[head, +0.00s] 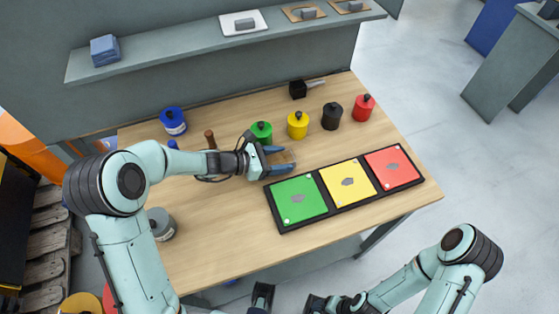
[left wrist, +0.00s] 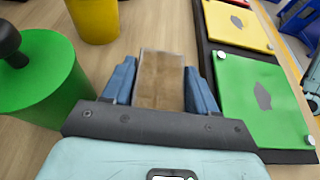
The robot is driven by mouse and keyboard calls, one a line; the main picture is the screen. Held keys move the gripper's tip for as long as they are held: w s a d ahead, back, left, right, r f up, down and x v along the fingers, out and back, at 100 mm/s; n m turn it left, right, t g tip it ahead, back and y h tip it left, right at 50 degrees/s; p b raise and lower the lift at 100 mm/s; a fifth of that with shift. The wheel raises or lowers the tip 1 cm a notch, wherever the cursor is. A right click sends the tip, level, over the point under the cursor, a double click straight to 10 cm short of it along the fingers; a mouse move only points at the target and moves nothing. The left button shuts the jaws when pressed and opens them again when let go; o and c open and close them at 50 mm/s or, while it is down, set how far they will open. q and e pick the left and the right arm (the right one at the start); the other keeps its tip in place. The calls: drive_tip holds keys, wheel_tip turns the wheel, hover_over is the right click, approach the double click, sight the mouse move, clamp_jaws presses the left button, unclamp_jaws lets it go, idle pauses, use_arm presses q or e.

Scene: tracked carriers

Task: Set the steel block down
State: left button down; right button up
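The steel block (left wrist: 160,80) is shiny and mirrors the brown wood. It sits between the blue fingers of my left gripper (left wrist: 161,88), which are close against its two sides. In the head view my left gripper (head: 281,160) is low over the wooden table, left of the coloured plates, and the block (head: 287,158) is hard to make out there. I cannot tell whether the block touches the table. My right arm is at the lower right of the head view; its gripper is dark, at the bottom edge, and its finger state is unclear.
A black tray (head: 289,226) holds green, yellow and red plates. Green (head: 261,133), yellow (head: 297,125), black (head: 331,117) and red (head: 363,108) knobbed cylinders stand behind. A blue one (head: 173,121) stands farther left, a grey one (head: 161,224) near the left front. The front table area is clear.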

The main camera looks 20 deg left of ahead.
sight(280, 159)
use_arm(q)
wheel_tip(280, 159, up, 10)
drive_tip(key=shift+w+p, duration=0.1)
drive_tip(key=shift+p, duration=0.9)
drive_tip(key=shift+r, duration=0.15)
